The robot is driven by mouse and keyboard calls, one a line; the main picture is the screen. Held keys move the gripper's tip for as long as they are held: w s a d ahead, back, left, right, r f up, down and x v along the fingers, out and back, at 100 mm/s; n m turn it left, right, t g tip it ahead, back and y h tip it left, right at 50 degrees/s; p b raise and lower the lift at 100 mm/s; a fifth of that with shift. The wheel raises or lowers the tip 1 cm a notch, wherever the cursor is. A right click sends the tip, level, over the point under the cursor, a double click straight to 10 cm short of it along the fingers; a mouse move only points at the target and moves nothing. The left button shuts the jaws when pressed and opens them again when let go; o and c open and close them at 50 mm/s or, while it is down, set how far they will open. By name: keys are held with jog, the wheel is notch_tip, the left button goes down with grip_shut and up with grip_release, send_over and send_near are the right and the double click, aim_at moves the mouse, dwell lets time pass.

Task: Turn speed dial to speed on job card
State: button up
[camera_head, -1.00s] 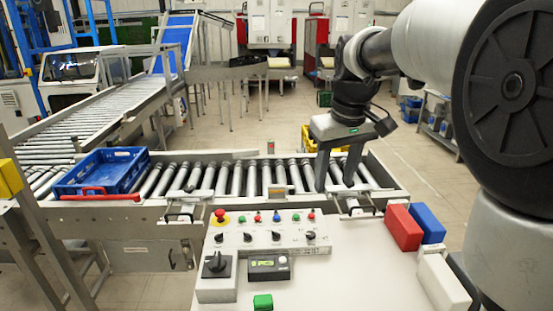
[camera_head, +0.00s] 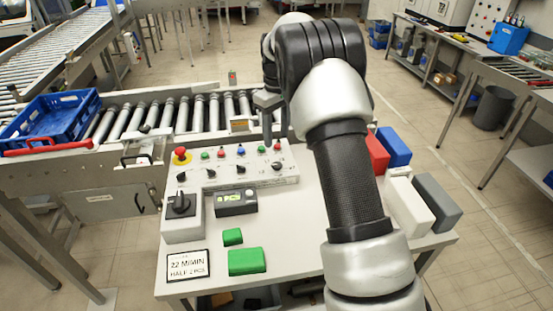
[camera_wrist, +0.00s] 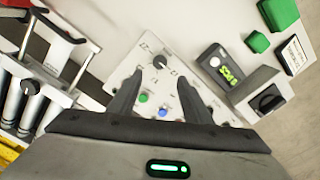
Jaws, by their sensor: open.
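The control panel (camera_head: 225,172) stands on a white table, with a red stop button, coloured buttons and a row of black knobs. Its rightmost knob (camera_head: 278,167) appears to be the speed dial; the wrist view shows a numbered scale around this dial (camera_wrist: 157,64), its exact setting unclear. The job card (camera_head: 188,265) reads 22 M/MIN, with a smaller line below. My gripper (camera_wrist: 160,78) is open and empty, its fingertips spread over the dial area, apart from the dial as far as I can see.
A grey box with a large black rotary switch (camera_head: 180,206) and a small green display (camera_head: 236,201) stand in front of the panel. Green blocks (camera_head: 247,262) lie nearer. Red (camera_head: 376,152) and blue blocks stand right. A blue crate (camera_head: 50,120) sits on the roller conveyor behind.

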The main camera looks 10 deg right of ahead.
aim_at(277, 164)
notch_tip(277, 164, down, 10)
jog(key=shift+f, duration=0.1)
dwell(0.4)
jog(key=c, duration=1.1)
